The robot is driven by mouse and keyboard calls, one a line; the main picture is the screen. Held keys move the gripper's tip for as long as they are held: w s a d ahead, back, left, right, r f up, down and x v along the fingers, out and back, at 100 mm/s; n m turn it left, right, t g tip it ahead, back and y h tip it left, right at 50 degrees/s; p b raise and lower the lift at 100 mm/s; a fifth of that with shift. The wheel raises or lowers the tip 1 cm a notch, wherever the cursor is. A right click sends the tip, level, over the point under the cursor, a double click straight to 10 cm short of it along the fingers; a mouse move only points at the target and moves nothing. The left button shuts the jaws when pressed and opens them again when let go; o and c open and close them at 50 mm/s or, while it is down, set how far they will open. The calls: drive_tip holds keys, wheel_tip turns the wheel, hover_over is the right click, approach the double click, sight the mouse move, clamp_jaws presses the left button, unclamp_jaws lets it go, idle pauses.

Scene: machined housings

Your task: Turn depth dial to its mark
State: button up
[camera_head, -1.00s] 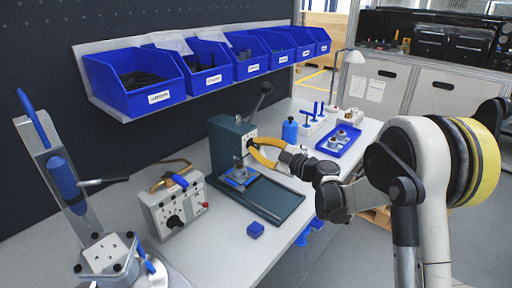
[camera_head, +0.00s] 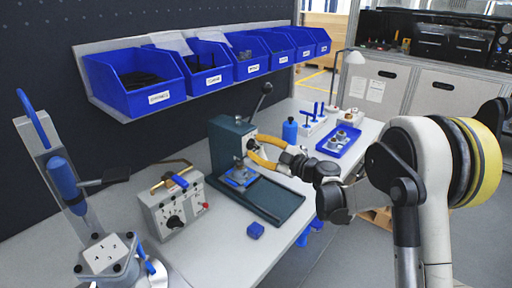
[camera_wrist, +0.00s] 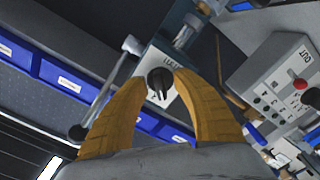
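The depth dial is a black round knob (camera_wrist: 160,82) with a pointer ridge on a white marked plate (camera_wrist: 175,105), on the dark green press (camera_head: 228,145). In the wrist view the knob sits between the tips of my gripper's two yellow fingers (camera_wrist: 162,77). A narrow gap seems to show on either side, so the fingers look open around it; I cannot see how deep they reach. In the head view my gripper (camera_head: 251,147) is at the press's right side, and its fingers largely hide the dial. The plate's scale is too small to read.
A grey control box (camera_head: 172,208) with its own black knob and a red button stands left of the press. A blue tray (camera_head: 339,142) of parts is behind right. Blue bins (camera_head: 135,85) hang above.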

drive_tip(key=v, duration=1.1)
drive_tip(key=shift+s+d, duration=0.25)
drive_tip(key=shift+d, duration=0.1)
drive_tip(key=shift+s+a, duration=0.1)
drive_tip(key=s+r+m+g+h, duration=0.1)
drive_tip(key=s+m+g+h, duration=0.2)
drive_tip(key=s+m+h, duration=0.8)
drive_tip(key=s+d+f+m+h, duration=0.1)
drive_tip(key=s+d+m, duration=0.3)
drive_tip(key=s, duration=0.6)
drive_tip(key=s+d+f+m+h, duration=0.2)
drive_tip(key=s+d+m, duration=0.2)
drive_tip(key=s+d, duration=0.4)
drive_tip(key=shift+s+g, duration=0.4)
drive_tip(key=shift+s, duration=0.8)
